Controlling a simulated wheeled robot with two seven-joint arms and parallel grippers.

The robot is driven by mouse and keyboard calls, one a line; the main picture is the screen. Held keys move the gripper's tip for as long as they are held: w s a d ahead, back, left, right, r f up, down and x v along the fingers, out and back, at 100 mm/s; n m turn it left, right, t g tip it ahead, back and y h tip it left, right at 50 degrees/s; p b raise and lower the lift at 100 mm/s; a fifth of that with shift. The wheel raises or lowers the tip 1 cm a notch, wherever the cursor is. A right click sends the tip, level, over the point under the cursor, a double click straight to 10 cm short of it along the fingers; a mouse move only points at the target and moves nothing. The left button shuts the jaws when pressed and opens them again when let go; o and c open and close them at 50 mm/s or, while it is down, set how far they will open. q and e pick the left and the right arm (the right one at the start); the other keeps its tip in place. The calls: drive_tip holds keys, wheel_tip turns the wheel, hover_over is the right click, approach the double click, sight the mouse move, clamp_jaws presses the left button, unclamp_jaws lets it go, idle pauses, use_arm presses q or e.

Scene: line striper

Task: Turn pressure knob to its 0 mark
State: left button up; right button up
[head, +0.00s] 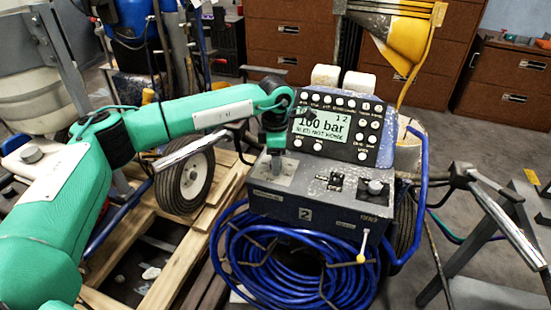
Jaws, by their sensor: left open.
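The line striper's dark console (318,190) stands in the middle of the head view. Its tilted display (322,127) reads 100 bar. My left gripper (277,167) points down at the light plate (289,178) on the left of the console top. It is open, and its fingers hide most of what is between them. The pressure knob is probably there, but I cannot make out its pointer or its 0 mark. My right gripper is out of view.
A small black switch (336,183) sits mid-console. A coiled blue hose (290,255) hangs in front. Handlebars with a left grip (186,152) and a right grip (508,228) flank the machine. A wooden pallet (185,240) lies at left, and brown cabinets (510,85) stand behind.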

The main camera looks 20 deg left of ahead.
use_arm(q)
drive_tip(key=c, duration=1)
drive_tip(key=shift+o, duration=0.2)
